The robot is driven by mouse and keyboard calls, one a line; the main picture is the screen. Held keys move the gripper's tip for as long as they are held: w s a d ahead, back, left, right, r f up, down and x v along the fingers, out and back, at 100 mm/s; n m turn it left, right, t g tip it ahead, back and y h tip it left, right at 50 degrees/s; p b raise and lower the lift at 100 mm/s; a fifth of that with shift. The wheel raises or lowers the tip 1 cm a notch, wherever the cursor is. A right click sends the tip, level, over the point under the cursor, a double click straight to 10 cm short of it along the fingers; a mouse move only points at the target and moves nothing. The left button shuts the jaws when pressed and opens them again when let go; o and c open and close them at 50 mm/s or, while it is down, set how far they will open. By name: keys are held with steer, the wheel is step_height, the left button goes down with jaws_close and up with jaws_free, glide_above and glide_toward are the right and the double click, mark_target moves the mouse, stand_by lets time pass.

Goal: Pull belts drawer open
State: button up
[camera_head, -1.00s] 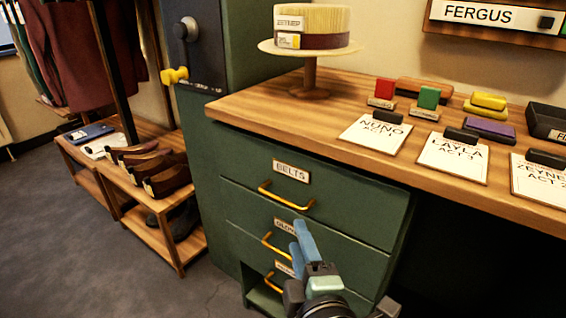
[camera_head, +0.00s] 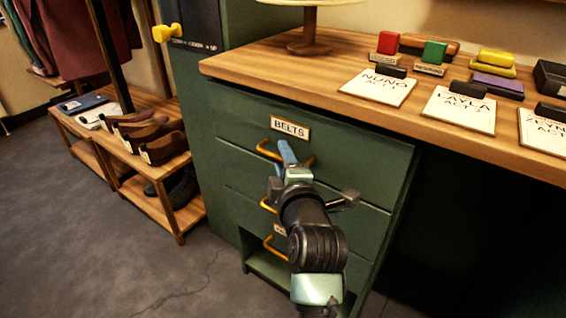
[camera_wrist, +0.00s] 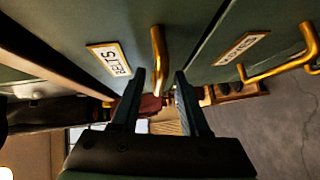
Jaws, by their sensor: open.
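The belts drawer (camera_head: 350,165) is the top drawer of a green cabinet and looks shut. Its BELTS label (camera_head: 290,128) sits above a curved yellow handle (camera_head: 266,150). My gripper (camera_head: 287,155) is in front of that handle and hides its middle part. In the wrist view the open fingers (camera_wrist: 158,88) point at the handle (camera_wrist: 158,58), which shows between and just beyond their tips. The BELTS label (camera_wrist: 109,59) lies to the left there. I cannot tell whether a finger touches the handle.
A second drawer handle (camera_wrist: 285,68) is close on the right in the wrist view. The wooden tabletop (camera_head: 260,72) overhangs the drawers and bears cards and coloured blocks. A low shoe rack (camera_head: 165,205) stands left. The floor (camera_head: 110,270) in front is clear.

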steer(key=shift+w, duration=0.1)
jaws_close()
stand_by(1.4)
